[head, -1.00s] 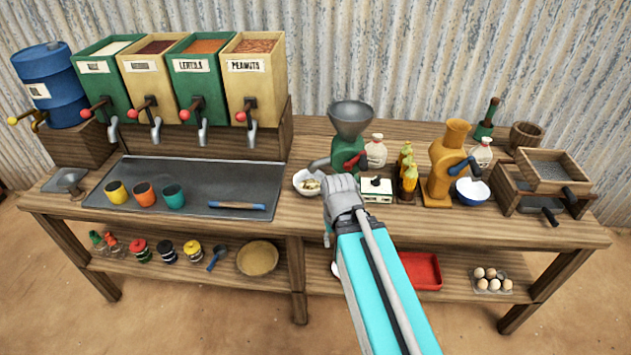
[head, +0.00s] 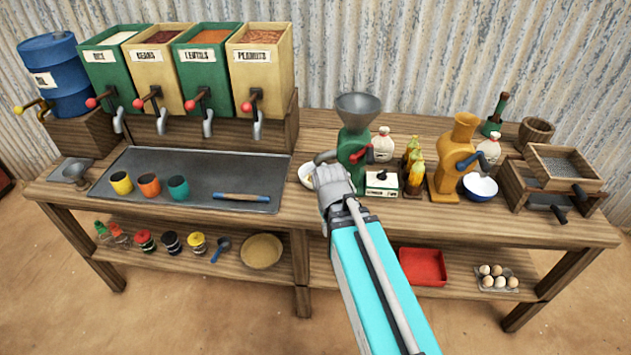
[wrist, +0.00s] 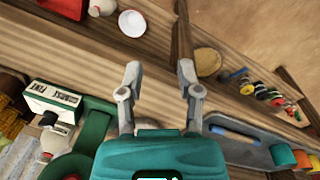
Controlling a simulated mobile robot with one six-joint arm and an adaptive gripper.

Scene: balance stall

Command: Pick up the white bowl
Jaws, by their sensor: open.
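A white bowl (wrist: 132,22) shows in the wrist view on the lower shelf, beyond the bench's front edge. It looks empty, and in the head view my arm hides that spot. Another pale dish (head: 305,173) stands on the bench top by the green grinder (head: 354,143), partly covered by my gripper (head: 333,184) in the head view. In the wrist view my gripper (wrist: 159,68) has its two fingers spread, with nothing between them. It is over the front part of the bench top, apart from the shelf bowl.
A red tray (head: 422,266) and eggs (head: 497,277) are on the lower shelf. A metal tray (head: 120,205) with cups lies left.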

